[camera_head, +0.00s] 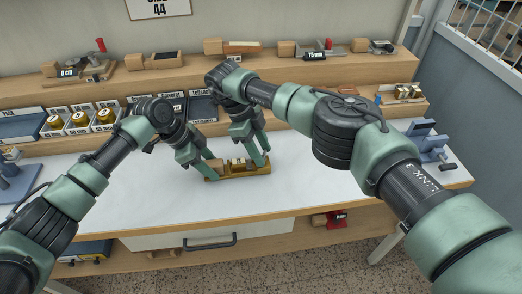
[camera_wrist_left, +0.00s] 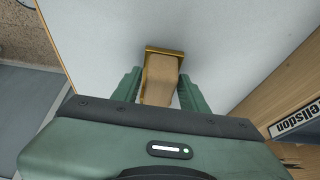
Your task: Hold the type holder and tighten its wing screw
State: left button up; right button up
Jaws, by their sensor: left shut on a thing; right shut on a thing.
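The type holder (camera_head: 241,172) is a brass frame with a wooden handle, lying on the white worktop in the head view. My left gripper (camera_head: 212,168) is shut on the handle at its left end. In the left wrist view the wooden handle (camera_wrist_left: 160,76) lies between the two green fingers of my left gripper (camera_wrist_left: 158,88), with the brass end beyond it. My right gripper (camera_head: 262,160) comes down from above and is shut at the holder's right end. The wing screw is hidden between its fingers. Small pieces sit in the frame, too small to make out.
Type trays with gold-coloured pots (camera_head: 80,121) stand along the back of the worktop (camera_head: 330,190). A shelf behind holds wooden tools. A blue-grey stand (camera_head: 428,138) is at the right and another blue device (camera_head: 12,175) at the far left. The worktop around the holder is clear.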

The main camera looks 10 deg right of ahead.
jog(key=shift+w+m+g+y, duration=0.1)
jog(key=shift+m+g+y, duration=0.45)
jog(key=shift+m, duration=1.45)
jog(key=shift+d, duration=0.1)
jog(key=o, duration=1.1)
jog(key=shift+r, duration=0.1)
notch_tip(320, 180, up, 10)
